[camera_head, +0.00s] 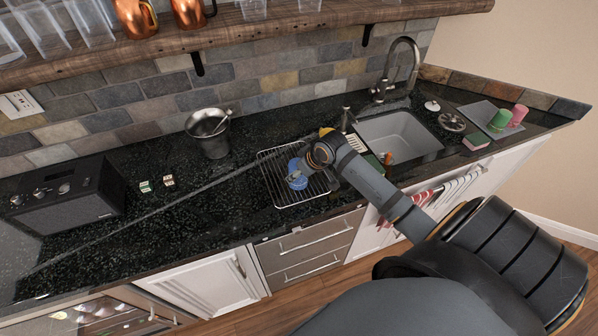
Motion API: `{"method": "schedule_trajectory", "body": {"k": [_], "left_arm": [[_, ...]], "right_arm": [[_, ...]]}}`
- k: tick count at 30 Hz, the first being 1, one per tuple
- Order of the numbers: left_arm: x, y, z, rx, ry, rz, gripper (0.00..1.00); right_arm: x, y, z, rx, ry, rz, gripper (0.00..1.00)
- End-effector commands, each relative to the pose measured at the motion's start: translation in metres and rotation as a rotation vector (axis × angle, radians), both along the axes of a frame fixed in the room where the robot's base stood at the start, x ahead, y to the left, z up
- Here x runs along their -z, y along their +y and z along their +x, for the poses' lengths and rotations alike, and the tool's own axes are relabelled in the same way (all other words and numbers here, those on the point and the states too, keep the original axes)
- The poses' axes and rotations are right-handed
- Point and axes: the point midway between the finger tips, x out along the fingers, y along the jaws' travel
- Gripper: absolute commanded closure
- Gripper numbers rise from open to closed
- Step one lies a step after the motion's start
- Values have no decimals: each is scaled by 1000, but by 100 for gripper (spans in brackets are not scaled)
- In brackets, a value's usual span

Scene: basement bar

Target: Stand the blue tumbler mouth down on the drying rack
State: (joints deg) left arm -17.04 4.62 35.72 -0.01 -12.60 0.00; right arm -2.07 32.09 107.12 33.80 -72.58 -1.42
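The blue tumbler (299,184) is at the drying rack (283,198), a wire rack on the black counter left of the sink. My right arm comes in from the right, and its wrist hides part of the tumbler and rack. My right gripper (294,177) is at the tumbler, with a grey finger part crossing in front of the blue. I cannot tell whether the fingers are closed on it, which end of the tumbler is down, or whether it touches the wires. My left gripper is not in view.
A green tumbler (499,120) and a pink tumbler (518,115) are on a grey mat (478,112) right of the sink (407,137). A metal bucket (209,140) stands left of the rack. A black speaker (70,200) is far left. The counter between speaker and rack is mostly clear.

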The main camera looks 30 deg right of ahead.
Motion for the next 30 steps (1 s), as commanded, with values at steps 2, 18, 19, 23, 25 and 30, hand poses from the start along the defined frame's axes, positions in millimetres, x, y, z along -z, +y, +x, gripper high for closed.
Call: {"method": "schedule_trajectory", "body": {"k": [2,18,19,23,25,30], "left_arm": [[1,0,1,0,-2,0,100],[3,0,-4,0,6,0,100],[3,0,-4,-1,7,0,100],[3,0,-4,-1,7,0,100],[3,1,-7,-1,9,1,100],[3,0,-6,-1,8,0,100]], "right_arm": [[2,0,0,0,-1,0,75],[6,0,0,0,0,0,17],[6,0,0,0,0,0,17],[6,0,0,0,0,0,17],[6,0,-1,0,1,-1,17],[-13,-4,-10,-3,-2,-9,17]]}}
